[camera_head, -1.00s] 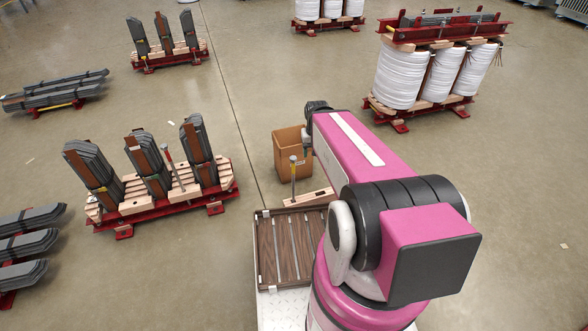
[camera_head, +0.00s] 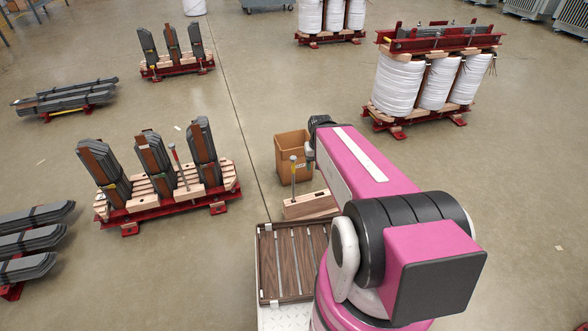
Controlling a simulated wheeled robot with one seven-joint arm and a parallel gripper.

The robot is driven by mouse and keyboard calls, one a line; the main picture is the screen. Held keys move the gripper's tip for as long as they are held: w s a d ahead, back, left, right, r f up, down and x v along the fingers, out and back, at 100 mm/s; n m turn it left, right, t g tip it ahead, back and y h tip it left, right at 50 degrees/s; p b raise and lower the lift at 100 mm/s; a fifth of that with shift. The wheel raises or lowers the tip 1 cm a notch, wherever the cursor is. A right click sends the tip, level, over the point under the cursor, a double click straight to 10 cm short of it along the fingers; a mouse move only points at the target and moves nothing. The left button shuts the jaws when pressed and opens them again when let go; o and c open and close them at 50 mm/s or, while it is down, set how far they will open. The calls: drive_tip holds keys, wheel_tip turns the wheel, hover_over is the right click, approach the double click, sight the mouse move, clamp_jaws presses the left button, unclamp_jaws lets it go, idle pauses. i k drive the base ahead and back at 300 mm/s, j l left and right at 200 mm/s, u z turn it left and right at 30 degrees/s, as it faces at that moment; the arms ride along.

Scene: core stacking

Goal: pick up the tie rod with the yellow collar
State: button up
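A tray (camera_head: 264,300) with a brown slatted floor lies beside my arm's base, with several thin grey rods (camera_head: 296,262) lying in it. A slim upright rod (camera_head: 293,177) with a grey head stands at the wooden block just behind the tray. I cannot make out a yellow collar on any rod at this size. My arm reaches away over the floor to the right of the block. My gripper is hidden by the arm's far end.
A brown open bin (camera_head: 292,157) stands behind the wooden block (camera_head: 310,206), close to my arm. The near left core stands on a red frame (camera_head: 170,205). A core with white coils (camera_head: 400,85) stands at the back right. The floor between is clear.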

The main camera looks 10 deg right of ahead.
sight(293, 159)
drive_tip(key=i+j+u, duration=0.15)
drive_tip(key=j, duration=0.35)
drive_tip(key=i+j+u, duration=0.15)
drive_tip(key=j, duration=0.3)
drive_tip(key=i+j+u, duration=0.15)
drive_tip(key=j, duration=0.35)
drive_tip(key=i+j+u, duration=0.15)
drive_tip(key=j, duration=0.25)
drive_tip(key=i+j+u, duration=0.15)
drive_tip(key=j, duration=0.3)
drive_tip(key=i+j+u, duration=0.15)
drive_tip(key=i+j, duration=0.15)
drive_tip(key=z, duration=2.45)
